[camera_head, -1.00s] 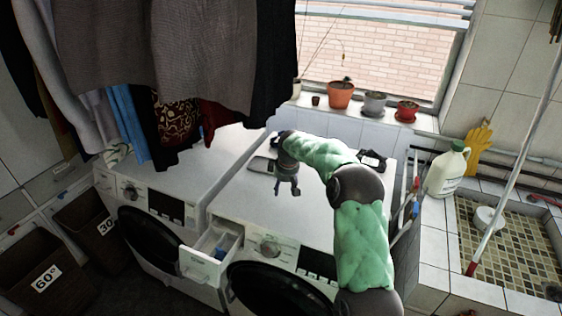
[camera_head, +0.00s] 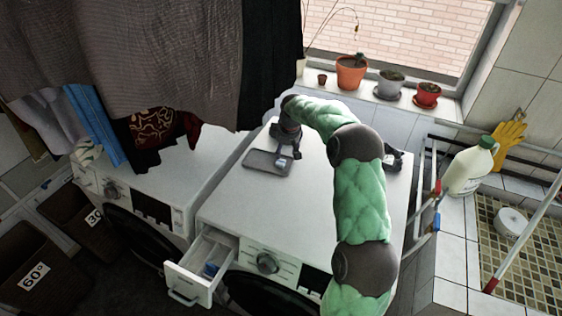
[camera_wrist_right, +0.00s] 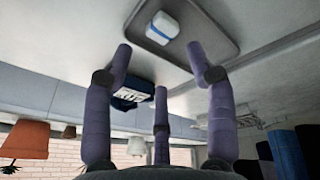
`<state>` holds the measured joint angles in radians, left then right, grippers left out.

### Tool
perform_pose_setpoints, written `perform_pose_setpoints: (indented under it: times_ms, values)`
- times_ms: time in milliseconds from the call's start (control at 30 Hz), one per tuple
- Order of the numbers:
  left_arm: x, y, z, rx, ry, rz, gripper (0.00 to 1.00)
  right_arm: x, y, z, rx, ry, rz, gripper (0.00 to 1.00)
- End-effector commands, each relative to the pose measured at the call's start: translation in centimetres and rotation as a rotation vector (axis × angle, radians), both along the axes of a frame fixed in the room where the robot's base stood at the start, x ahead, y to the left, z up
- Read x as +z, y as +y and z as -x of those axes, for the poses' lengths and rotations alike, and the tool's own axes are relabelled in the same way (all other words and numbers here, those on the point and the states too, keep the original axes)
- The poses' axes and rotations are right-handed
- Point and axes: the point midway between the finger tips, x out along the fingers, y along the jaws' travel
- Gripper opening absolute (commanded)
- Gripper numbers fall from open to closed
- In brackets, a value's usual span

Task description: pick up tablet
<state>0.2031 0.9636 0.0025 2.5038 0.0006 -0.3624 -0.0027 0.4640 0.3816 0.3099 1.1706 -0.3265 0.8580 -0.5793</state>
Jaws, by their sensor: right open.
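The tablet (camera_head: 281,163) is a small white block with blue on it. It lies on a grey tray (camera_head: 257,161) on top of the right washing machine. In the right wrist view the tablet (camera_wrist_right: 160,27) is at the top middle, on the tray (camera_wrist_right: 219,32). My right gripper (camera_head: 287,152) is over the tray, close to the tablet. In the wrist view its fingers (camera_wrist_right: 158,55) are spread and empty, with the tablet beyond their tips. I cannot tell the exact height of the gap. My left gripper is not in view.
An open detergent drawer (camera_head: 203,262) sticks out at the machine's front. Hanging clothes (camera_head: 180,60) fill the upper left. Flower pots (camera_head: 390,86) line the sill. A dark box with white lettering (camera_wrist_right: 131,95) stands behind my fingers. The machine top's front (camera_head: 240,205) is clear.

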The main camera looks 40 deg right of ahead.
Motion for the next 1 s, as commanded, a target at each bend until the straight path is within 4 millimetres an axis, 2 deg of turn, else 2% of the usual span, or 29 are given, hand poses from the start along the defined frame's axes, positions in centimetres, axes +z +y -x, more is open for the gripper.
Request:
perform_pose_setpoints:
  times_ms: [100,200,433,733,1000]
  values:
    - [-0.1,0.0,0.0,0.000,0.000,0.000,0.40,-2.0,-0.2,-0.5,-0.001,0.002,-0.001,0.57]
    - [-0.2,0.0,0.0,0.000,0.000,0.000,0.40,-3.1,-0.3,-0.8,-0.001,0.001,0.000,0.57]
    - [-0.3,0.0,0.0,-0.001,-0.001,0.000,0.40,-4.4,-0.3,-1.3,0.000,0.000,0.000,0.57]
    - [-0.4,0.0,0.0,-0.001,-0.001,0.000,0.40,-8.2,-0.3,-2.6,0.000,0.001,0.000,0.57]
    - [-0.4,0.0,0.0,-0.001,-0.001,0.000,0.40,-8.5,-0.3,-2.7,0.000,-0.001,0.001,0.57]
